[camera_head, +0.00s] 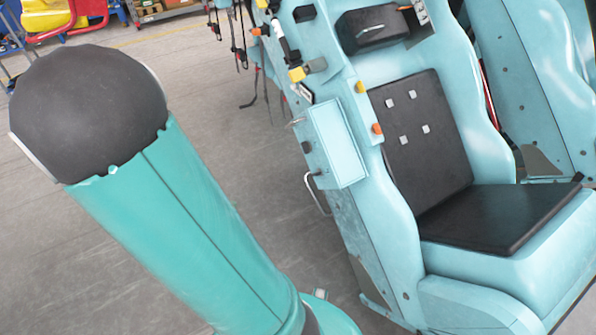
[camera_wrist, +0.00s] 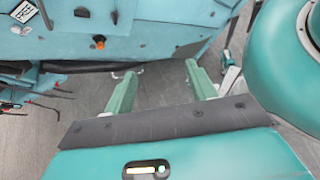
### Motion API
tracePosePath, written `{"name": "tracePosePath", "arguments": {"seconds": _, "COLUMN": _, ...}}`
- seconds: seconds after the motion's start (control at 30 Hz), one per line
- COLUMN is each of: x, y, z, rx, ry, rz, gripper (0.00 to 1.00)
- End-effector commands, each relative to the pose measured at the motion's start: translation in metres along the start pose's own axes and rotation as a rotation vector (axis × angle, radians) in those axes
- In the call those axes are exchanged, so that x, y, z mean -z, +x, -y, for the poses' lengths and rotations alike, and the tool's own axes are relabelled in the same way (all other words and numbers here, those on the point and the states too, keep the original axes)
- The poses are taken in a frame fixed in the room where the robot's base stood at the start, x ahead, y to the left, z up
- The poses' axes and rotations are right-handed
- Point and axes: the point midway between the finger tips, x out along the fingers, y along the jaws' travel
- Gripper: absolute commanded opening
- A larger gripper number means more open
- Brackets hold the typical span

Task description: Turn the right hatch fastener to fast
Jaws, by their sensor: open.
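A teal box with a flat lid (camera_head: 341,142), possibly the hatch, is fixed to the side of the teal coaster seat (camera_head: 398,225) in the head view. A small dark knob (camera_head: 306,147) is on its left side. I cannot tell which part is the right hatch fastener or how it is turned. In the wrist view, my gripper (camera_wrist: 161,72) shows two green fingers, wide apart with nothing between them. Beyond them is a teal panel (camera_wrist: 160,38) with an orange knob (camera_wrist: 98,41). The fingertips appear apart from the knob. My gripper is not visible in the head view.
The seat has a black back pad (camera_head: 421,140) and black cushion (camera_head: 498,216). Cables (camera_head: 240,45) hang behind it. A wire handle (camera_head: 316,195) juts from its side. Another teal seat (camera_head: 535,80) stands at right.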

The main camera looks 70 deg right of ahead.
Motion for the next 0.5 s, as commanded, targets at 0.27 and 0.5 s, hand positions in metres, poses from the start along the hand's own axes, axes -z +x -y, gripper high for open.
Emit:
{"name": "tracePosePath", "arguments": {"seconds": 0.27, "x": 0.005, "y": 0.075, "z": -0.024, "rx": -0.026, "ry": -0.340, "rz": 0.402, "gripper": 0.56}}
{"name": "tracePosePath", "arguments": {"seconds": 0.5, "x": 0.016, "y": 0.132, "z": -0.038, "rx": -0.061, "ry": -0.669, "rz": 0.704, "gripper": 0.56}}
